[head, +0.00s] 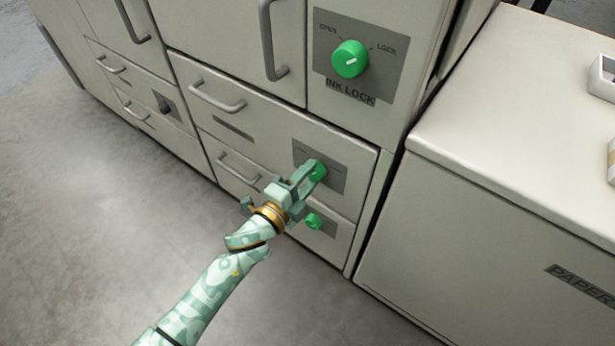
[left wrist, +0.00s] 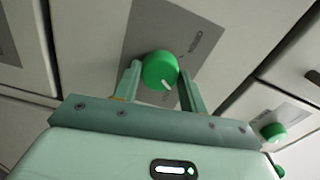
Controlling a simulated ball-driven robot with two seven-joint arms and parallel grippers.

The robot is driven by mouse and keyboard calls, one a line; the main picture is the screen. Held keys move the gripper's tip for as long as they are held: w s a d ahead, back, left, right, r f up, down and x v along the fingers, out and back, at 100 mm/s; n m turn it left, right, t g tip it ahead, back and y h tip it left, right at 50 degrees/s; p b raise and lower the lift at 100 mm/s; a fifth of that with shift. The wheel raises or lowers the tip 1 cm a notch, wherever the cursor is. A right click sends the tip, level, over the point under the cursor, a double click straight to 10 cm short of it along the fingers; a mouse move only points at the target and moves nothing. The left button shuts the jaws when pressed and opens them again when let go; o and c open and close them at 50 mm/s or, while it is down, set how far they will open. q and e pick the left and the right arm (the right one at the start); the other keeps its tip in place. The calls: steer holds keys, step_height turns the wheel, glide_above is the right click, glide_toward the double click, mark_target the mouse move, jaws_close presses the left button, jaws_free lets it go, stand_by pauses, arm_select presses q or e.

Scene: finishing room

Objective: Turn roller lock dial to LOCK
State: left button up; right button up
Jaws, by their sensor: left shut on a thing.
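A green dial (head: 318,172) sits on a grey plate (head: 334,181) on a drawer front of the cabinet, below the panel labelled INK LOCK. My left gripper (head: 315,174) reaches it from the lower left and is shut on it. In the left wrist view the green dial (left wrist: 160,71) stands between the two fingers, with a white pointer mark at its lower right. Lettering on the grey plate (left wrist: 200,31) is too small to read. My right gripper is not in view.
A larger green dial (head: 350,59) above is marked OPEN and LOCK over INK LOCK. Another green dial (head: 313,221) is just below my gripper. Bar handles (head: 217,97) stick out from the fronts. A cabinet labelled PAPER (head: 480,240) stands right. The floor (head: 80,220) is clear at left.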

arm_select(q)
steer(key=m, duration=0.2)
steer(key=shift+f+m, duration=0.15)
steer(key=shift+m, duration=0.55)
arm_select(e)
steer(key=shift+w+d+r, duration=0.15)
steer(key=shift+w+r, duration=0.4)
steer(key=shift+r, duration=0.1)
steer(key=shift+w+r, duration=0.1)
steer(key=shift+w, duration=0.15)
arm_select(q)
steer(key=o, duration=0.8)
steer(key=shift+o, duration=0.8)
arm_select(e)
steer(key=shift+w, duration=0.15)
